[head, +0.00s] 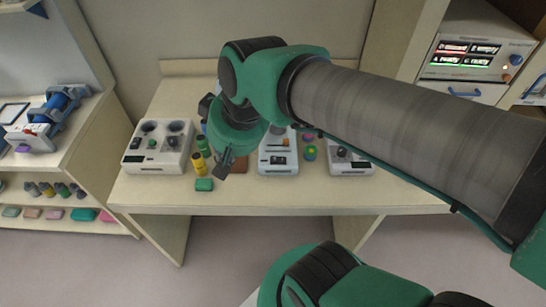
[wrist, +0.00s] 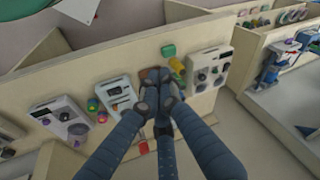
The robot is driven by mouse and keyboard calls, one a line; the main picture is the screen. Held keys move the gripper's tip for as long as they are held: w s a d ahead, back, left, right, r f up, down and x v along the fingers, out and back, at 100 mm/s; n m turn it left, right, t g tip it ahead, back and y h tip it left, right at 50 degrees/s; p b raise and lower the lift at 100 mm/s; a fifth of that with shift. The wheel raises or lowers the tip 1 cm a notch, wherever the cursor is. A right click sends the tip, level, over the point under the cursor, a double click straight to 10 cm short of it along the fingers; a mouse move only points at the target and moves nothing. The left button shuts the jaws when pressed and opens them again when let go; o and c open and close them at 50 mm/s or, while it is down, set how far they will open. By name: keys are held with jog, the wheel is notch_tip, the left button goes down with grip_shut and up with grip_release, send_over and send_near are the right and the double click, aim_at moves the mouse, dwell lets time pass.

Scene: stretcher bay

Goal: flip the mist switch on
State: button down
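Three pale control units stand on the table: a left one (head: 153,153) with two round wells on top, a middle one (head: 278,160) with a dark display and small controls, and a right one (head: 346,162) partly behind my arm. In the wrist view the two-well unit (wrist: 207,72) is at right and the middle unit (wrist: 117,94) left of the fingers. I cannot read any label, so I cannot tell which holds the mist switch or how it is set. My gripper (head: 221,172) hangs between the left and middle units. Its fingers (wrist: 160,90) are together, with nothing seen held.
Yellow cylinders (head: 198,163), a green block (head: 204,185) and a brown block (head: 240,166) lie between the left and middle units. Coloured round pieces (head: 310,152) sit right of the middle unit. A shelf with a blue device (head: 60,106) stands left. A lit status panel (head: 466,55) is at right.

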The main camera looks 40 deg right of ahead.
jog(key=w+d+f+m+g+y+p, duration=0.1)
jog(key=w+d+f+m+y, duration=0.25)
jog(key=d+f+m, duration=0.2)
jog(key=m+t+p, duration=0.2)
jog(key=m+t, duration=0.4)
jog(key=m, duration=0.7)
send_over(277, 160)
notch_tip(277, 160, down, 11)
jog(key=shift+s+d+f+m+y, duration=0.35)
jog(key=shift+s+d+f+m, duration=0.1)
jog(key=shift+d+m, duration=0.15)
jog(key=shift+f, duration=0.15)
jog(key=shift+w+a+f+b, duration=0.2)
jog(key=shift+f+b, duration=0.75)
jog(key=shift+f, duration=0.45)
jog(key=shift+w+a+f+b, duration=0.15)
jog(key=shift+f+b, duration=0.8)
jog(key=shift+f, duration=0.45)
jog(key=shift+w+a+f+b, duration=0.2)
jog(key=shift+f+b, duration=0.75)
jog(key=shift+f, duration=0.45)
jog(key=shift+f, duration=0.1)
jog(key=shift+f+b, duration=0.3)
jog(key=shift+b, duration=0.1)
